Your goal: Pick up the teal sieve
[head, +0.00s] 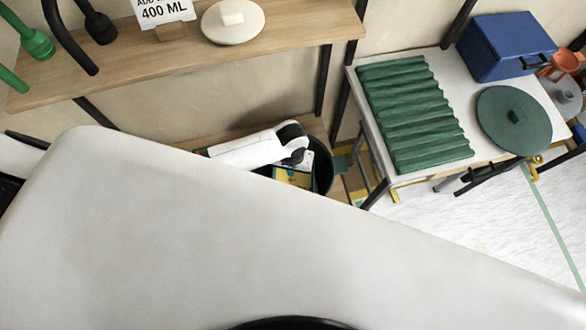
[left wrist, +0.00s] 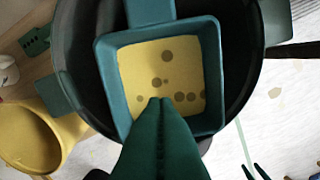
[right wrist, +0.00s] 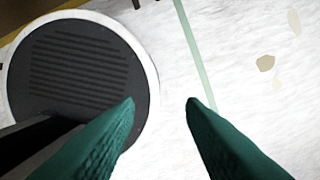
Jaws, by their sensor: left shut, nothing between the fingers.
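The teal sieve (left wrist: 109,70) has a square teal frame around a yellow bottom with several dark round spots. It sits over or in the opening of a black bucket (left wrist: 72,60). A teal handle (left wrist: 150,12) runs up from its far side. In the head view a little of the sieve's yellow bottom (head: 291,178) shows in the bucket, beneath my white left arm. My left gripper (left wrist: 160,101) is shut and empty, its tips over the near part of the yellow bottom; I cannot tell whether they touch it. My right gripper (right wrist: 160,101) is open and empty above the floor.
A yellow cylinder (left wrist: 25,125) stands left of the bucket. In the right wrist view a dark ridged disc (right wrist: 85,65) with a pale rim lies below the left finger. A table with a green corrugated sheet (head: 410,115) and a blue box (head: 505,45) stands right of the bucket.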

